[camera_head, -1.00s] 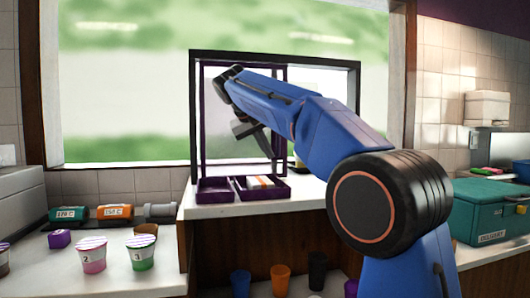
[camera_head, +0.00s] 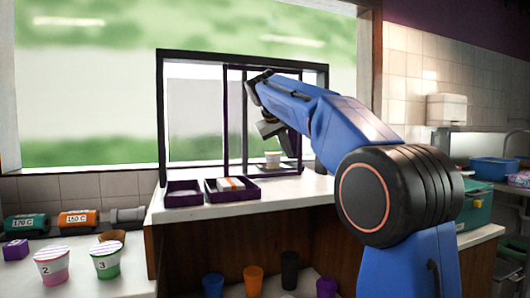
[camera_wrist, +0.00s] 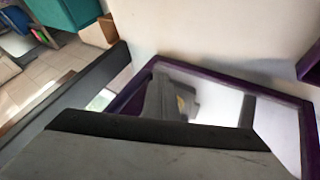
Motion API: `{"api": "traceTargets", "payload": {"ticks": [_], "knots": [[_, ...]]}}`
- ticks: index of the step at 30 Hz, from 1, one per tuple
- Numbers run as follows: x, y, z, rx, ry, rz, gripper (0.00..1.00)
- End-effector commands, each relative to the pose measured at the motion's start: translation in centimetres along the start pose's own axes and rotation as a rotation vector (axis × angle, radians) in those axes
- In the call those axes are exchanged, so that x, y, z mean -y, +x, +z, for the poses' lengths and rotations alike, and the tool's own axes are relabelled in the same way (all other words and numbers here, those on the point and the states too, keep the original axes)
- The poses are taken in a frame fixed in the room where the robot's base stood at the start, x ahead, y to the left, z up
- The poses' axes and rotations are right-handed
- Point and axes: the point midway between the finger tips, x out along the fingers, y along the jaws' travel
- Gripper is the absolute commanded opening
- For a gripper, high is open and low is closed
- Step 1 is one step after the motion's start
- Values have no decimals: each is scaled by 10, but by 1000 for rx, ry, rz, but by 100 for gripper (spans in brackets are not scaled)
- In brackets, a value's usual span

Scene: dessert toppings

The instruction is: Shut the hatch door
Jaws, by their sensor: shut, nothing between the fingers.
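The hatch is a black rectangular frame (camera_head: 162,110) standing on the white counter in front of the window. Its purple-edged clear door (camera_head: 226,120) stands upright in the right part of the frame, with the left part uncovered by it. In the wrist view the door's purple edge (camera_wrist: 278,97) and shiny pane show close up, with a grey reflection in the pane. My gripper (camera_head: 289,150) is shut and empty, pointing down at the door's right part. I cannot tell whether the fingers touch the door.
Two purple trays (camera_head: 184,202) (camera_head: 212,197) stand on the counter before the hatch; the right one holds a white and orange item. A small white cup (camera_head: 272,158) shows near the gripper. Labelled cups (camera_head: 106,265) stand lower left, coloured cups (camera_head: 253,278) below the counter.

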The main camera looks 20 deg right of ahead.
Motion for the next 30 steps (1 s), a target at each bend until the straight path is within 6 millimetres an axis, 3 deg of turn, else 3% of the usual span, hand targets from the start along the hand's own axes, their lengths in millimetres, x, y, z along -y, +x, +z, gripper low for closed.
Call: {"api": "traceTargets", "payload": {"ticks": [1,6,12,30], "knots": [[-14,8,1,3,5,3,0],[-46,26,1,2,3,2,0],[-68,39,1,1,2,1,0],[-80,45,0,0,1,5,0]]}}
